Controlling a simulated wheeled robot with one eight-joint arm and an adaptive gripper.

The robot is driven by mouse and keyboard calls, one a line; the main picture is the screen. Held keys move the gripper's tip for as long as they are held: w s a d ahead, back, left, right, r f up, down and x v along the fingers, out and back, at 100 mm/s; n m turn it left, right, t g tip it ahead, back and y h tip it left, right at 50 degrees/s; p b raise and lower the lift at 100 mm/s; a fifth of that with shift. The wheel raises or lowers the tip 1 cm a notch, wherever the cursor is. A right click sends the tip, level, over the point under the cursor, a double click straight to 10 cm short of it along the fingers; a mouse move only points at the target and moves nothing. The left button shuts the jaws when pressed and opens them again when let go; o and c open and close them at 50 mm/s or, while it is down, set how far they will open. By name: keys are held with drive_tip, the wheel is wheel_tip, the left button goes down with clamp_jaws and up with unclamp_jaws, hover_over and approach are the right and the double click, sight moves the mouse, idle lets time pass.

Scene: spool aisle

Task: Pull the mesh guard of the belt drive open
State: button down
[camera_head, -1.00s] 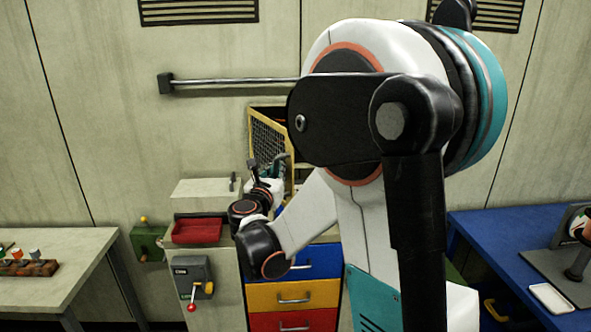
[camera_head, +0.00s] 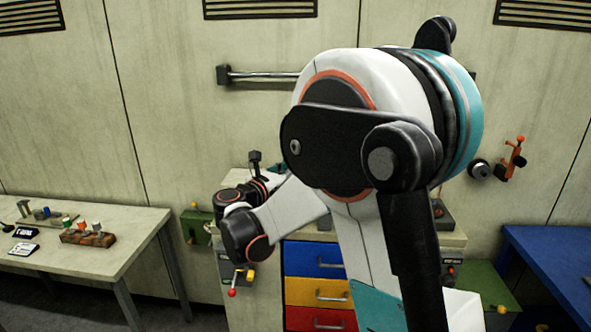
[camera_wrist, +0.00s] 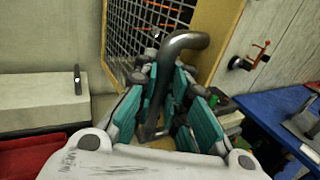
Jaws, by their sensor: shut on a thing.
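The mesh guard (camera_wrist: 150,22) shows in the wrist view as a grey wire grid in a yellow frame, standing at the top middle. Its dark bent handle (camera_wrist: 186,40) curves out from the frame toward me. My gripper (camera_wrist: 163,82) has its teal and grey fingers closed around the handle, which runs down between them. In the head view my own arm hides the guard, the handle and the fingers. I cannot see the belt drive clearly; small orange parts show behind the mesh.
A drawer cabinet (camera_head: 314,292) stands below my arm. A lever with a red knob (camera_head: 232,292) sits at its left. A pale workbench (camera_head: 120,232) stands left, a blue table (camera_head: 560,262) right. A wall bar (camera_head: 262,74) runs above. A red tray (camera_wrist: 28,152) lies lower left in the wrist view.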

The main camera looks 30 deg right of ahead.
drive_tip(key=shift+f, duration=0.1)
drive_tip(key=c, duration=1.9)
unclamp_jaws()
drive_tip(key=shift+o, duration=1.3)
drive_tip(key=shift+s+a, duration=0.15)
drive_tip(key=shift+a, duration=0.05)
drive_tip(key=shift+d, duration=0.1)
drive_tip(key=v, duration=1.2)
drive_tip(key=shift+w, duration=0.2)
